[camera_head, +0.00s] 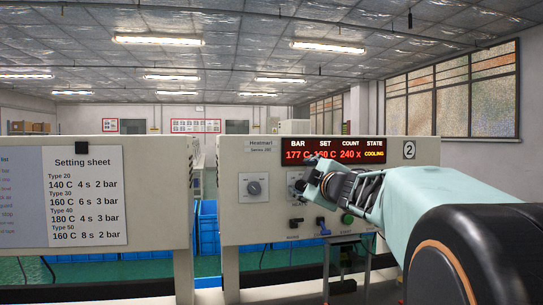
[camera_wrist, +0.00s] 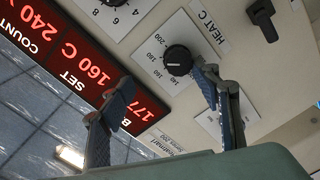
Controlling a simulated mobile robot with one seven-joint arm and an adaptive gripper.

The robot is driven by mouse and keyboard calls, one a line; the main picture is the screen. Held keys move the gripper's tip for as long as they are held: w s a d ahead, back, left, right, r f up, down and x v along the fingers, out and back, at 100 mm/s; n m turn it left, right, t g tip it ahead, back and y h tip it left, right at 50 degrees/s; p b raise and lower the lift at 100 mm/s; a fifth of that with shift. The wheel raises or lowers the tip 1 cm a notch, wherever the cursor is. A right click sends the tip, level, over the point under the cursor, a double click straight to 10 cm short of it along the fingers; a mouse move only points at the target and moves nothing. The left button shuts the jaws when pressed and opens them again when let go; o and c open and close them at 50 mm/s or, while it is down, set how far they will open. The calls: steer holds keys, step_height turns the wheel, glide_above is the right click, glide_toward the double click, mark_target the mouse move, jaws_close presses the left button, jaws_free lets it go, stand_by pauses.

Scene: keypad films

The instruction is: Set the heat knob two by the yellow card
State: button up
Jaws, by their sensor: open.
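The machine marked 2 (camera_head: 409,149) carries a lit red display (camera_head: 334,152) reading BAR 177 C, SET 160 C, COUNT 240 x, STATE COOLING. The heat knob (camera_wrist: 178,60) is a black dial on a white plate labelled HEAT C (camera_wrist: 208,34); its scale shows 160, 180 and 200. In the head view its plate (camera_head: 293,178) is mostly behind my gripper (camera_head: 316,181). My gripper (camera_wrist: 165,78) is open and empty in front of the panel, the knob seen beyond and between its fingertips, apparently untouched. A setting sheet (camera_head: 86,195) hangs at left. No yellow card shows in either view.
Below are a black lever (camera_head: 295,222), a blue switch (camera_head: 323,227) and a green button (camera_head: 347,218). Blue crates (camera_head: 208,232) stand between the panels.

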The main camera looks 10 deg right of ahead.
mark_target(302, 150)
steer(key=r, duration=0.5)
steer(key=shift+s+d+r, duration=0.25)
steer(key=shift+d+r, duration=0.05)
steer(key=shift+r, duration=0.7)
steer(key=shift+f, duration=0.1)
